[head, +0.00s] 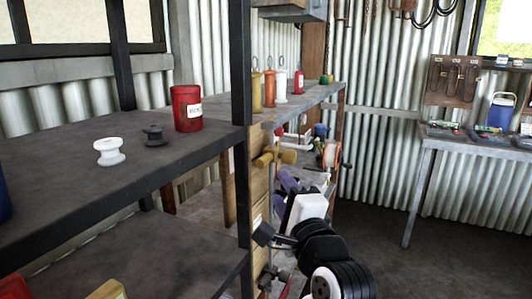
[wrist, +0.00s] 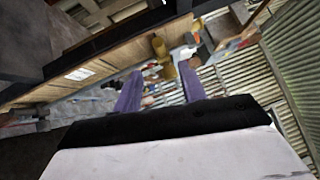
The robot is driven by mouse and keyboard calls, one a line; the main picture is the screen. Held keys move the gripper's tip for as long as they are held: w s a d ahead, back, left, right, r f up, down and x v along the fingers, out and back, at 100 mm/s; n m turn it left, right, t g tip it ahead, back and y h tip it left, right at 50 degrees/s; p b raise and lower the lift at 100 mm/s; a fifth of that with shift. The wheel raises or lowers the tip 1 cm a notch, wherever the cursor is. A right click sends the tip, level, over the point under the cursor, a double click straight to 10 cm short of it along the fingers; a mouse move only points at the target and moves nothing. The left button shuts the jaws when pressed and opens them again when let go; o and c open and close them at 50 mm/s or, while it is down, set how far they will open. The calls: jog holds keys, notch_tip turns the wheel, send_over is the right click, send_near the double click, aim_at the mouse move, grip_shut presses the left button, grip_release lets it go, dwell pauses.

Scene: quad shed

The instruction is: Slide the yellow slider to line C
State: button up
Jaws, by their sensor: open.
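My gripper (head: 285,190) is in the middle of the head view, its purple fingers pointing toward the wooden bench front. In the wrist view my gripper (wrist: 157,78) has its two fingers well apart, with nothing held between them. Mustard-yellow knob-like pieces (head: 288,157) stick out from the wooden front, just beyond the fingers. They also show in the wrist view (wrist: 160,47), ahead of the fingertips and apart from them. I cannot tell whether one is the yellow slider. No line C or letter marking is readable.
A dark shelf (head: 60,172) at left holds a red can (head: 187,110), a white spool (head: 109,152) and a dark spool (head: 154,136). Bottles with wire loops (head: 281,88) stand on the bench behind. A side table (head: 470,145) stands at right. Floor between is clear.

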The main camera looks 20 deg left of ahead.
aim_at(265, 165)
jog(key=p+x, duration=0.2)
jog(key=x, duration=0.8)
jog(key=shift+a, duration=0.1)
grip_shut()
